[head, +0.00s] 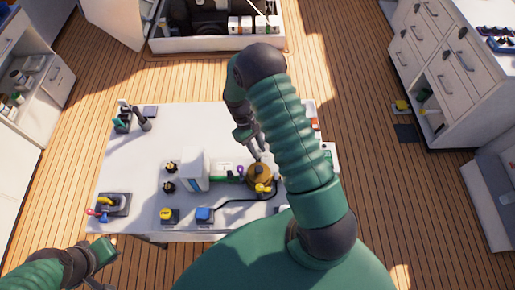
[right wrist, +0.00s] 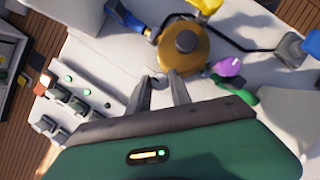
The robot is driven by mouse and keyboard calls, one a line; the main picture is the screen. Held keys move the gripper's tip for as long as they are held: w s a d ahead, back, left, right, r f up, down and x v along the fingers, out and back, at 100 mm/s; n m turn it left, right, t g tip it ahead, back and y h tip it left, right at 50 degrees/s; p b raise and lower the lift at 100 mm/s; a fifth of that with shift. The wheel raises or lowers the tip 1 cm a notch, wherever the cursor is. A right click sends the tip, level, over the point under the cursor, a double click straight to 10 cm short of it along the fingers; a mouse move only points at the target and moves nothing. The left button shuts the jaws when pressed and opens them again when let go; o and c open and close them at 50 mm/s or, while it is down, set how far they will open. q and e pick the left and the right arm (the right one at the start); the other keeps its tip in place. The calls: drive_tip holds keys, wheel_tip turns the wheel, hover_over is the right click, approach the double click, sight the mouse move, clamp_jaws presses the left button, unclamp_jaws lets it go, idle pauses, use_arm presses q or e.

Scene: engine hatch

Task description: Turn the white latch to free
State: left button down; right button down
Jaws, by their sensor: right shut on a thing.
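The white table (head: 140,160) carries a white box (head: 194,169), a purple knob (right wrist: 229,66), a yellow knob (head: 166,214), a blue block (head: 204,214) and a black hose (head: 235,203). Switches with green lights (right wrist: 70,100) lie left in the wrist view.

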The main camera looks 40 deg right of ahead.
drive_tip(key=shift+w+r, duration=0.1)
drive_tip(key=shift+w, duration=0.2)
drive_tip(key=c, duration=1.5)
unclamp_jaws()
drive_tip(key=o, duration=0.3)
drive_tip(key=shift+s, duration=0.1)
drive_tip(key=b+v, duration=0.2)
drive_tip(key=v, duration=1.4)
drive_tip(key=shift+r, duration=0.3)
